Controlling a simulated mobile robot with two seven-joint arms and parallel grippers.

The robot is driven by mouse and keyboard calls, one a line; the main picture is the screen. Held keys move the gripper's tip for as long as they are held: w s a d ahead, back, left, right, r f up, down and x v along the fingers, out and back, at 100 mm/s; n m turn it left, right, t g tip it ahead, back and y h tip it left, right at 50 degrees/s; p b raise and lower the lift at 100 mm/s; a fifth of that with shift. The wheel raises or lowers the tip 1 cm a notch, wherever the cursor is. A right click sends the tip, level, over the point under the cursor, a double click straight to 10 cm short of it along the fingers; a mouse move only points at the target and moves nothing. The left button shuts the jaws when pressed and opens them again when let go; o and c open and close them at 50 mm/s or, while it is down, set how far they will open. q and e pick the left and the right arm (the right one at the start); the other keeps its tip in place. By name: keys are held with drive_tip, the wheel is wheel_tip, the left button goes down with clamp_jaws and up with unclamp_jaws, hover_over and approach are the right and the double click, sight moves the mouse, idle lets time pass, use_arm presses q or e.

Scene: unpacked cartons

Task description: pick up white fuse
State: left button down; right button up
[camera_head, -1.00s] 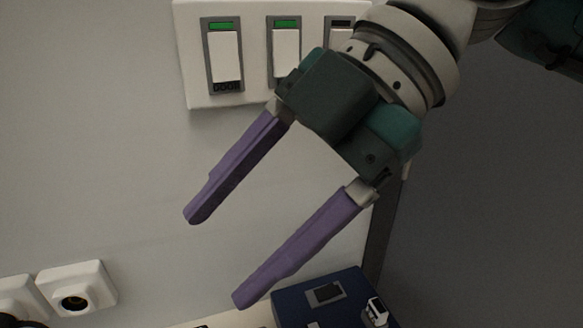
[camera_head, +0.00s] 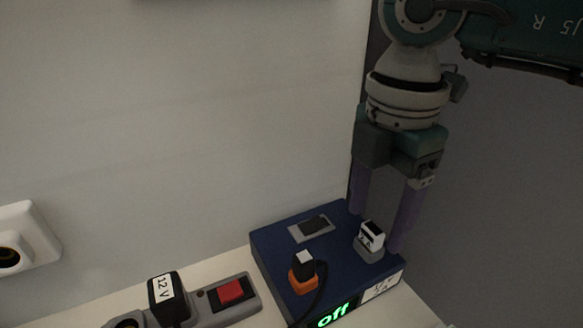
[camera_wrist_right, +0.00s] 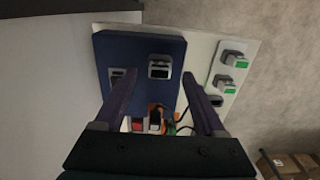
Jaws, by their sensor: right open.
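The white fuse (camera_head: 372,235) stands upright in a grey holder (camera_head: 369,250) at the right of a blue box (camera_head: 275,238). My right gripper (camera_head: 376,231) points down over it, open, its purple fingers to either side of the fuse. In the right wrist view the fuse (camera_wrist_right: 159,67) lies between the fingertips of the gripper (camera_wrist_right: 159,77), with the blue box (camera_wrist_right: 115,45) below. I cannot tell whether a finger touches it. My left gripper is not in view.
An orange plug with a cable (camera_head: 303,278) and a flat grey slot (camera_head: 312,228) are on the box, above a green "off" display (camera_head: 333,316). A power strip with a red switch (camera_head: 231,291) and a black 12 V adapter (camera_head: 166,297) stand left. The wall is close behind.

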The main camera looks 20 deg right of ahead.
drive_tip(key=shift+f, duration=0.9)
drive_tip(key=shift+c, duration=0.4)
clamp_jaws()
drive_tip(key=shift+r, duration=0.1)
